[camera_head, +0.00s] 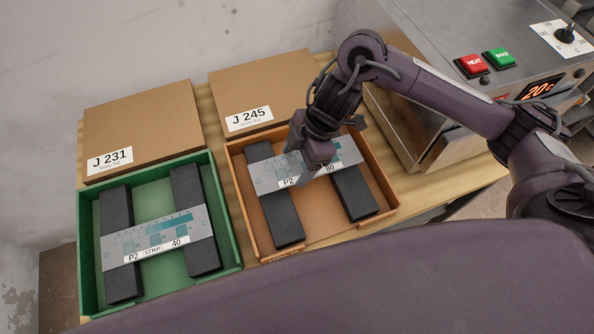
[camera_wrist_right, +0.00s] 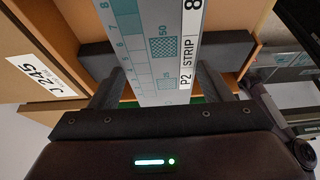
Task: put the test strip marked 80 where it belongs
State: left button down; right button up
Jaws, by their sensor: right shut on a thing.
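The grey test strip marked 80 (camera_head: 346,151) lies across the black bars of the orange tray (camera_head: 386,187). I cannot tell whether it rests on them or hangs just above. My right gripper (camera_head: 317,167) is over its middle and hides part of it. In the right wrist view the fingers (camera_wrist_right: 160,86) are shut on the strip (camera_wrist_right: 163,45), one at each long side. Another strip, marked 40 (camera_head: 158,240), lies across the black bars of the green tray (camera_head: 232,240). My left gripper is out of view.
A cardboard box labelled J 231 (camera_head: 150,120) stands behind the green tray, and one labelled J 245 (camera_head: 255,85) behind the orange tray. A metal machine (camera_head: 425,110) with a red HEAT button (camera_head: 472,66) and green BAKE button (camera_head: 499,58) stands close to the right.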

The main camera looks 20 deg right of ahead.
aim_at(302, 165)
jog(key=shift+s+f, duration=0.1)
jog(key=shift+f, duration=0.6)
notch_tip(302, 165, down, 2)
jog(key=shift+a+f+b, duration=0.1)
jog(key=shift+f+b, duration=0.15)
jog(key=shift+b, duration=0.2)
jog(key=shift+f, duration=0.55)
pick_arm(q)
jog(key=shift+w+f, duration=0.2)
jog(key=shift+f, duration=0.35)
pick_arm(e)
jog(key=shift+f, duration=0.1)
jog(key=o, duration=0.9)
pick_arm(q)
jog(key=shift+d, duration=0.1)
pick_arm(e)
jog(key=shift+o, duration=0.2)
